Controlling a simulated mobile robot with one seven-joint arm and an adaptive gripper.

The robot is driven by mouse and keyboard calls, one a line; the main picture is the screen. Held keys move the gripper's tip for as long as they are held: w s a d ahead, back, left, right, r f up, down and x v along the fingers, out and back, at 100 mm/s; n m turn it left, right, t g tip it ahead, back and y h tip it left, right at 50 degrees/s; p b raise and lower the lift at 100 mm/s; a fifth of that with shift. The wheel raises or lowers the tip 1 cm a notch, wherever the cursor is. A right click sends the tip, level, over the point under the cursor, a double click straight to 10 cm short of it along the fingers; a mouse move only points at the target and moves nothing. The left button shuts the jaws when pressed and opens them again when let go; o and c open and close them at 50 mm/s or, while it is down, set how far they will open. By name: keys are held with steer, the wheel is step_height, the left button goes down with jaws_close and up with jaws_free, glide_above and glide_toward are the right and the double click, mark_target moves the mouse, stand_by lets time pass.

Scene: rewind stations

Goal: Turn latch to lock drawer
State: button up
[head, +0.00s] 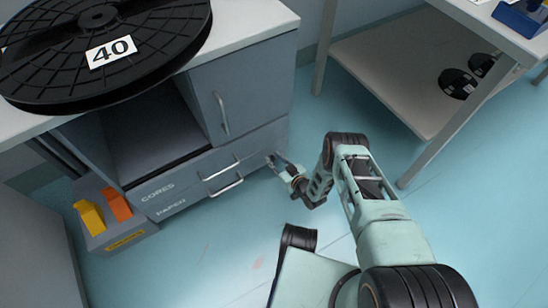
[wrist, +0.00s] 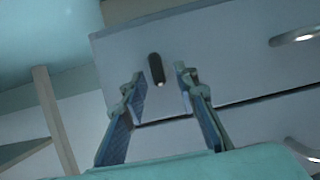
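A grey cabinet has a drawer front marked CORES (head: 170,188) above one marked PAPER (head: 172,210); both look shut. In the wrist view a small dark oblong latch (wrist: 155,66) sits on the upper drawer front (wrist: 230,70), its length roughly across the drawer's long edge. My gripper (wrist: 159,80) is open, with one finger to each side of the latch in the picture. I see no contact between fingers and latch. In the head view my gripper (head: 277,162) is at the right end of the drawer fronts, and the latch cannot be made out there.
Bar handles (head: 226,187) stick out left of my gripper. A cupboard door (head: 240,95) is above the drawers. A large black reel (head: 105,50) marked 40 lies on the top. A grey box with yellow and orange items (head: 118,238) stands at left. A shelved table (head: 400,75) is at right.

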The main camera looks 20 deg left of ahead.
steer(key=shift+c, duration=0.3)
jaws_close()
steer(key=shift+s, duration=0.1)
steer(key=n, duration=0.1)
steer(key=t, duration=0.1)
steer(key=n+h, duration=0.1)
steer(key=shift+s+a+n, duration=0.25)
steer(key=shift+n, duration=0.05)
steer(key=n, duration=0.1)
steer(key=n+t, duration=0.1)
steer(key=n+t+h, duration=0.1)
steer(key=shift+s+a+f, duration=0.15)
steer(key=shift+f, duration=0.1)
steer(key=shift+n+t, duration=0.4)
steer(key=shift+o, duration=0.3)
jaws_free()
